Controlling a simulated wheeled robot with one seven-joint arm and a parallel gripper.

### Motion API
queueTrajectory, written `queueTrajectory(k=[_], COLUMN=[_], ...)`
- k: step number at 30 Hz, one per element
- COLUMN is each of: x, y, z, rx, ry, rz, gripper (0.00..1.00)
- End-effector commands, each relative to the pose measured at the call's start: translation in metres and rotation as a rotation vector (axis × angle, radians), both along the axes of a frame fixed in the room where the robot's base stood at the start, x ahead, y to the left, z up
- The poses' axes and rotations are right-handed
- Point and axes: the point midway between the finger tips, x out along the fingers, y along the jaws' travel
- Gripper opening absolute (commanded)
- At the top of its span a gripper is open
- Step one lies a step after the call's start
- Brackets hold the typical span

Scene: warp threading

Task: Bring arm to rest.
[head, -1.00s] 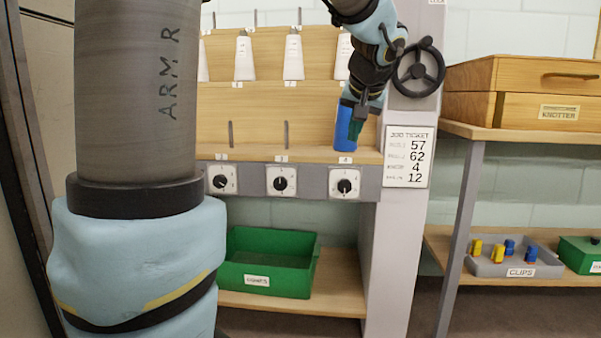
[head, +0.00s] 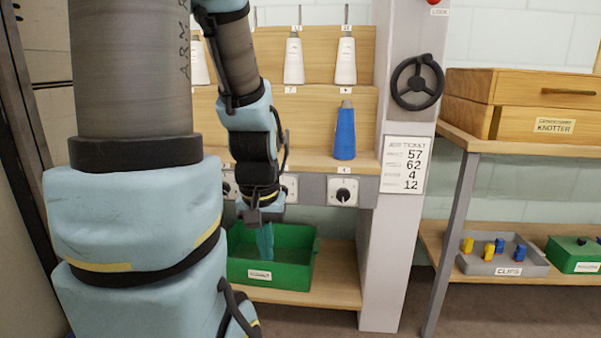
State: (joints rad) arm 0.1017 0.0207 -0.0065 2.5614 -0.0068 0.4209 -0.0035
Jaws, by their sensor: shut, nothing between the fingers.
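My gripper (head: 265,240) points down at the end of my arm, its fingers over the green bin on the low shelf. The fingers are shut with nothing held. Whether they reach below the bin's rim I cannot tell. My arm hangs in front of the left part of the rack and hides some of its shelf and dials. A blue cone (head: 345,133) stands upright on the rack's lower shelf, clear of my gripper.
The green bin (head: 299,275) sits below the dials (head: 343,191). White cones (head: 345,60) stand on the upper shelf. At right are a grey post with a handwheel (head: 417,83), a job ticket (head: 405,165), a wooden drawer box (head: 535,91) and a clips tray (head: 505,268).

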Motion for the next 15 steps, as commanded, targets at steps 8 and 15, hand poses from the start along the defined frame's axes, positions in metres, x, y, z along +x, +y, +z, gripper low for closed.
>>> queueTrajectory(k=[8, 15], x=[0.0, 0.0], y=[0.0, 0.0], z=[0.101, 0.176], rx=[0.0, 0.0], ry=[0.0, -0.001], rz=[-0.001, -0.001], gripper=[0.0, 0.0])
